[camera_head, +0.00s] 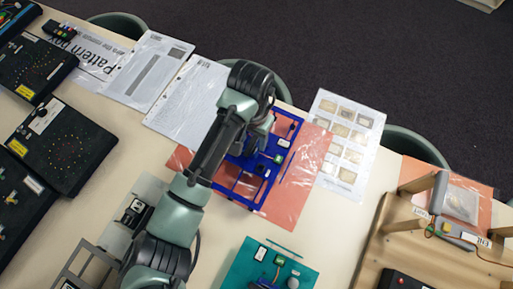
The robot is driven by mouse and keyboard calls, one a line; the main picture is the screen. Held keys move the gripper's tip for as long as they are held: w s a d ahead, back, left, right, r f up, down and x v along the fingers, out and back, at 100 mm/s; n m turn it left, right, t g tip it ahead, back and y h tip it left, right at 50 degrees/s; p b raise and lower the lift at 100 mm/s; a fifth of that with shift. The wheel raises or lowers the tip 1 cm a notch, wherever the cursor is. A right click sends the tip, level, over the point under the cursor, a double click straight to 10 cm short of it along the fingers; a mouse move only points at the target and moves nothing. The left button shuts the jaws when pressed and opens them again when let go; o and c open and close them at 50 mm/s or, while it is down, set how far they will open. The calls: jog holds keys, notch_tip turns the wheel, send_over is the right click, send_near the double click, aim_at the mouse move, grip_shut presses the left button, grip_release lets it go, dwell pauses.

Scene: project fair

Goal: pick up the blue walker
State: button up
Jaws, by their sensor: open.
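The blue walker (247,164) is a flat blue frame with long rails and small electronic parts on it. It lies on an orange-red sheet in plastic near the middle of the table. My arm comes from the lower left and bends down over the walker's upper left part. My gripper (261,131) points down at the walker's upper part, open. The arm's wrist partly hides the fingers and part of the walker. I cannot tell whether the fingers touch it.
A teal device (235,272) stands at the front, and a grey frame (88,258) lies beside my arm. A wooden board with posts (427,255) is at right. Black boxes (62,146) and paper sheets (150,68) fill the left. Chairs (413,146) stand behind the table.

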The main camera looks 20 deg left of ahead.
jog(key=shift+f, duration=0.95)
grip_shut()
